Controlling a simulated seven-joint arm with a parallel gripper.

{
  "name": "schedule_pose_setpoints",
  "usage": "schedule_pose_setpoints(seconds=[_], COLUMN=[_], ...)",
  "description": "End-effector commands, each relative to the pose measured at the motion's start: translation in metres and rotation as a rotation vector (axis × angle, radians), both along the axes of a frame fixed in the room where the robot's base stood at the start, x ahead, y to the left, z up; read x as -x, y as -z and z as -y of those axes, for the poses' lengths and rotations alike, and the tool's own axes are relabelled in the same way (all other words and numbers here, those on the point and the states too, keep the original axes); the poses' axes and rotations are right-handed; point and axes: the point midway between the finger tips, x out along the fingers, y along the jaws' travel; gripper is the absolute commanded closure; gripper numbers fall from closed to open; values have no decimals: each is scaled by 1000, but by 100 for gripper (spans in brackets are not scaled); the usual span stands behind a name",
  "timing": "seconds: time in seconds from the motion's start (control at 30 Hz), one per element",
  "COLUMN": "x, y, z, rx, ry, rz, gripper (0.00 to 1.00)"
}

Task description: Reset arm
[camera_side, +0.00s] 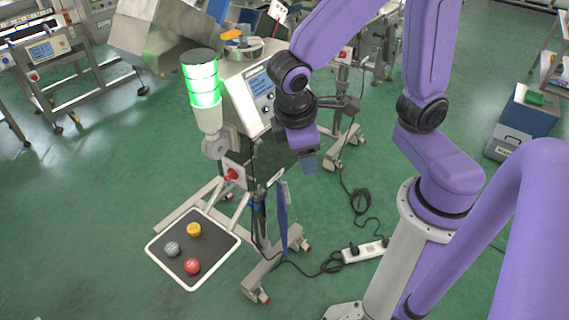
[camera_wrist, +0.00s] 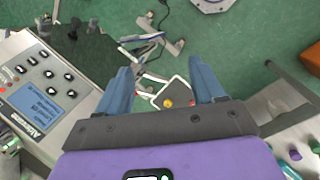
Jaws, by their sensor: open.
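My gripper (camera_wrist: 158,92) is open and empty in the wrist view, its two blue fingers spread apart. In the side view my gripper (camera_side: 308,163) hangs from the purple arm in front of the metal detector's control box, clear of the floor. The metal detector (camera_side: 240,92) carries a panel with a screen and knobs, also large at the left of the wrist view (camera_wrist: 48,95). A signal lamp (camera_side: 203,85) glows green. A black tray with a white rim (camera_side: 160,262) holds a yellow, a grey and a red button-like piece. In the wrist view the tray (camera_wrist: 160,99) shows far below, between the fingers.
A power strip (camera_side: 365,251) with black cables lies on the green floor. A blue-grey box (camera_side: 522,120) stands at the right. Metal frames and conveyors (camera_side: 55,50) stand at the back left. Open floor lies at the lower left.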

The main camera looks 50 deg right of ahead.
Motion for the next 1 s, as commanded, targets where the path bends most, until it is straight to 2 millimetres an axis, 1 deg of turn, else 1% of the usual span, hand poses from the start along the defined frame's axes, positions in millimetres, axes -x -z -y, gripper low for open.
schedule_pose_setpoints(seconds=[0.03, 0.2, 0.3, 0.4, 0.57, 1.0], x=[14, 57, 76, 89, 98, 98], y=[-5, -14, -16, -16, -16, -16], z=[7, 25, 33, 39, 43, 43], rx=[-50, -203, -274, -323, -356, -356], ry=[-36, -163, -225, -268, -299, -300], rz=[-12, -54, -65, -72, -75, -76], gripper=[32, 32, 32, 32, 32, 32])
